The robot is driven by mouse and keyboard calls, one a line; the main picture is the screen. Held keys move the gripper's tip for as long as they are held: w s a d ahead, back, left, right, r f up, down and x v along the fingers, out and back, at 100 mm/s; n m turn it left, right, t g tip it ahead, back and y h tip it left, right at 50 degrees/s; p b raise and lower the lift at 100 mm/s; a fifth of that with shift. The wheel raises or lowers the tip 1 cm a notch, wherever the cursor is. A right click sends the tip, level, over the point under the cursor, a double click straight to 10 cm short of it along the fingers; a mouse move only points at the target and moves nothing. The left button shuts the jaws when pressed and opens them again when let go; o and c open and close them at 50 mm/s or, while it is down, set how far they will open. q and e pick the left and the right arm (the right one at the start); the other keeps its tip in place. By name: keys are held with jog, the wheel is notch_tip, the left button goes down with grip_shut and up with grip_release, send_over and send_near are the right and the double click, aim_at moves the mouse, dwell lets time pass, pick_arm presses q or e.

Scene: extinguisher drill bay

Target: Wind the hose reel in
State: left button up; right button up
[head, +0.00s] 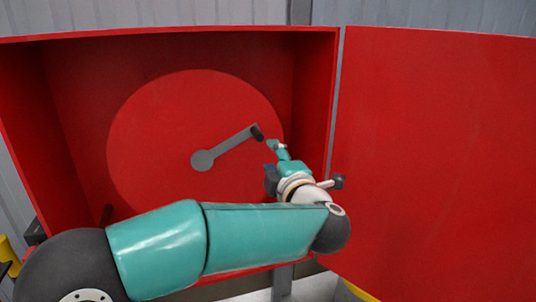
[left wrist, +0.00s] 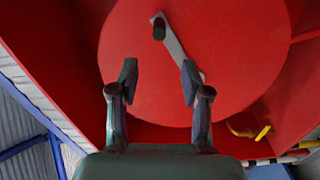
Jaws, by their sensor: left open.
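The hose reel (head: 150,120) is a big red disc inside an open red cabinet. A grey crank arm (head: 232,143) runs from its hub up and right to a short dark handle (head: 257,132). My left gripper (head: 272,150) is just right of and below the handle, apart from it. In the left wrist view my left gripper (left wrist: 158,75) has its two fingers spread with nothing between them. The dark handle (left wrist: 159,29) shows beyond the fingertips there, and the crank arm (left wrist: 178,48) passes behind the right finger. My right gripper is not in view.
The red cabinet (head: 185,33) has side walls close around the reel. Its door (head: 440,150) stands open at the right. A yellow pipe or fitting (left wrist: 245,128) shows low at the right in the left wrist view. My left arm covers the cabinet's lower part.

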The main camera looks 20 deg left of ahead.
aim_at(260, 139)
pick_arm(q)
jog(key=w+a+m+p, duration=0.3)
jog(key=m+p, duration=0.1)
jog(key=p, duration=0.1)
jog(key=w+a+m+p, duration=0.2)
jog(key=w+m+p, duration=0.2)
jog(key=m+p, duration=0.1)
jog(key=w+a+m+p, duration=0.3)
jog(key=w+m+p, duration=0.1)
jog(key=p, duration=0.2)
jog(key=shift+a, duration=0.35)
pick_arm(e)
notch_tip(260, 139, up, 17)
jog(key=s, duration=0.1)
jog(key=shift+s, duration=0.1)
pick_arm(q)
grip_shut()
